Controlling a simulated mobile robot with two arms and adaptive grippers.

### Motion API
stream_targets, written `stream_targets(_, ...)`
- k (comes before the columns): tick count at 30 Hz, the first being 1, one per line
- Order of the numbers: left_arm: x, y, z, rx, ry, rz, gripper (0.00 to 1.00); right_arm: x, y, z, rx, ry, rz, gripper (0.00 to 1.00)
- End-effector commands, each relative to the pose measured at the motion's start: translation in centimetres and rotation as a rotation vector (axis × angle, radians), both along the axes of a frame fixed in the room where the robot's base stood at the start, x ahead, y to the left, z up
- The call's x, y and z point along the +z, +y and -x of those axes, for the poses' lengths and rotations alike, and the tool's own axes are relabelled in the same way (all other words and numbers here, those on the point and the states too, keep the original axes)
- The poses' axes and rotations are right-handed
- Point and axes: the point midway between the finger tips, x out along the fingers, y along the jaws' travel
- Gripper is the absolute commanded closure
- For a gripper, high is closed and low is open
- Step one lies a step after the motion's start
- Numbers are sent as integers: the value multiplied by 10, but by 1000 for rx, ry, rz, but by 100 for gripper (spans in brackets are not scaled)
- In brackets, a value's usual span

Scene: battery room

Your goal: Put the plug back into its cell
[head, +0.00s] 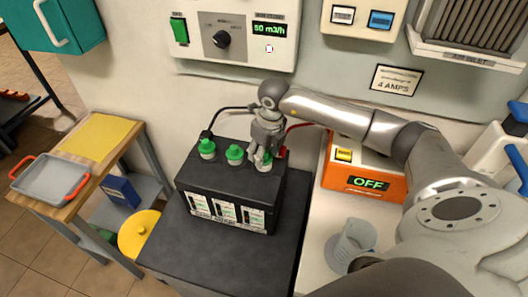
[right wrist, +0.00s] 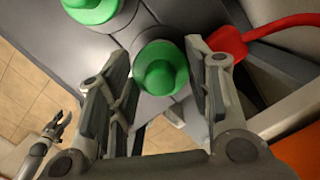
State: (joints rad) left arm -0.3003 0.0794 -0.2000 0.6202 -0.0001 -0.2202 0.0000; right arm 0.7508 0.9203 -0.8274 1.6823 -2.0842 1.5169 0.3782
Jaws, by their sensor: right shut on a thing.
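The black battery (head: 230,190) stands on a dark grey stand, with three green-topped plugs along its top. The left plug (head: 207,148) and the middle plug (head: 234,153) sit in their cells. My right gripper (head: 264,160) points down at the right cell, shut on the third green plug (right wrist: 160,68), which shows between its fingers in the right wrist view. That plug is at the cell's opening; I cannot tell whether it is fully seated. My left gripper (right wrist: 62,125) shows small at the lower left of the right wrist view, seemingly open and empty, away from the battery.
A red cable clamp (right wrist: 260,35) is close beside the right gripper, and a black cable runs behind the battery. An orange charger (head: 365,182) reading OFF and a clear jug (head: 352,245) stand to the right. A wooden trolley with a grey tray (head: 50,180) is left.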

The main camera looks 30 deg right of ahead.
Motion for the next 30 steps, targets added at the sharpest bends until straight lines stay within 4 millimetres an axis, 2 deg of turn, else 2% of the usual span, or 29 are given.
stream_targets(11, 0, 0, 0, -1, 0, 0, 60, 0, 0, 0, 0, 0, 0, 67)
stream_targets(12, 0, 0, 0, -1, 0, 0, 60, 0, 0, 0, 0, 0, 0, 49)
stream_targets(17, 0, 0, 0, -1, 0, 0, 60, 0, 0, 0, 0, 0, 0, 29)
stream_targets(30, 2, 0, 0, 0, 0, 0, 60, 4, 0, 0, 0, 0, 0, 29)
